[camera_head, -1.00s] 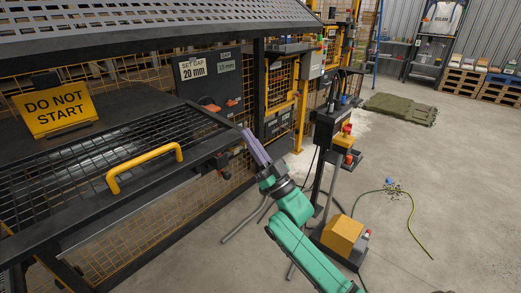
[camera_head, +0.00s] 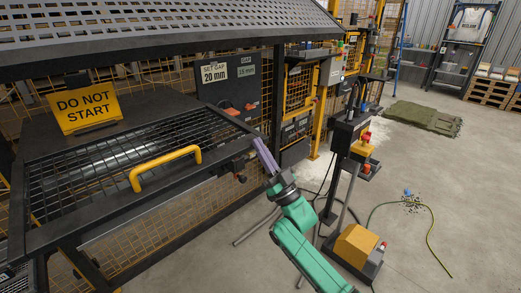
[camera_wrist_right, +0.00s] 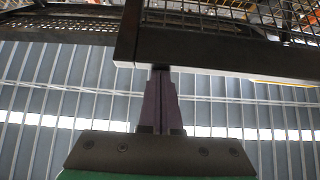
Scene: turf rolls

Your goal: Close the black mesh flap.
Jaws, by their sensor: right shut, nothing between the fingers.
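The black mesh flap (camera_head: 50,234) is a dark-framed wire panel at the left of the head view, with a yellow handle (camera_head: 165,168) on its front part. It stands out from the machine at a slant; its exact angle is hard to tell. My right gripper (camera_head: 259,142) is shut and empty, with its purple fingers pointing up at the flap's right corner. In the right wrist view its fingertips (camera_wrist_right: 161,72) are right at the underside of the dark frame corner (camera_wrist_right: 128,45); contact is hard to tell. My left gripper is not in view.
A yellow "DO NOT START" sign (camera_head: 86,106) stands behind the flap. A perforated dark hood (camera_head: 150,25) hangs above. A control post (camera_head: 345,135) and a yellow foot pedal box (camera_head: 355,245) stand to the right of my arm.

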